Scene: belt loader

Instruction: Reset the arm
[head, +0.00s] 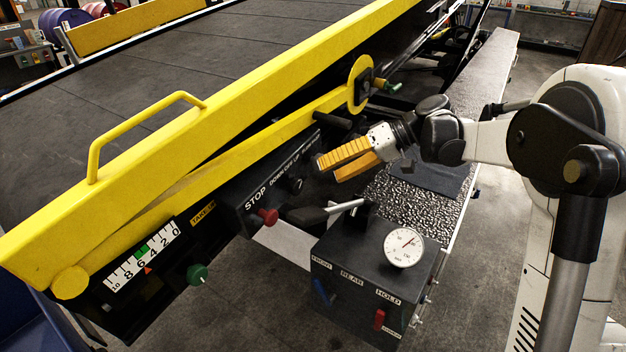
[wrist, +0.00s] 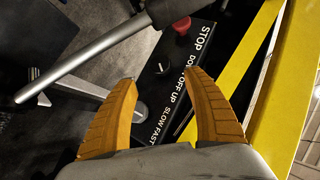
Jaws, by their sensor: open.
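My gripper (head: 333,170) has orange ribbed fingers and stands open and empty in front of the black control panel of the yellow belt loader. In the wrist view my gripper (wrist: 165,95) shows its two fingers spread apart, with the panel (wrist: 185,45) between and beyond them. The panel carries a red STOP knob (head: 267,216) and labels for down, off, up, slow and fast. The red knob also shows in the wrist view (wrist: 182,26). A lever with a grey bar (head: 345,206) and a black grip sits below the gripper, apart from it.
A black box (head: 340,268) with a round gauge (head: 404,248), a blue lever (head: 323,292) and a red lever (head: 379,319) stands below. A yellow rail (head: 250,80) with a handle (head: 140,115) runs along the belt. A green knob (head: 197,274) sits lower left. Bare floor lies at the bottom.

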